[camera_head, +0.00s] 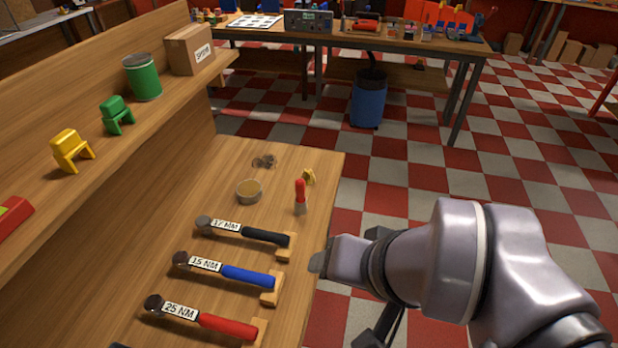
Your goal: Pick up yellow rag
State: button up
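A small crumpled yellow thing (309,177), which looks like the yellow rag, lies on the wooden workbench (230,160) near its right edge. It is just behind a brush-like tool with a red handle (300,194). My gripper (322,262) is at the bench's right edge, nearer to me than the yellow thing and apart from it. Its fingers are mostly hidden by my wrist, so I cannot tell whether it is open or shut. I see nothing held in it.
Several torque wrenches, including a blue-handled one (247,276), lie on the bench left of my gripper. A round bowl (249,191) stands left of the red-handled tool. A shelf (60,200) rises at the left. Checkered floor is clear at right.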

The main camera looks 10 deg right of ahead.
aim_at(308, 175)
jog(key=i+l+u, duration=0.5)
jog(key=u, duration=0.2)
jog(key=i+l+u, duration=0.15)
jog(key=l+u, duration=0.2)
jog(key=l, duration=0.15)
jog(key=i+l+u, duration=0.15)
jog(key=l+u, duration=0.95)
jog(key=l, duration=0.25)
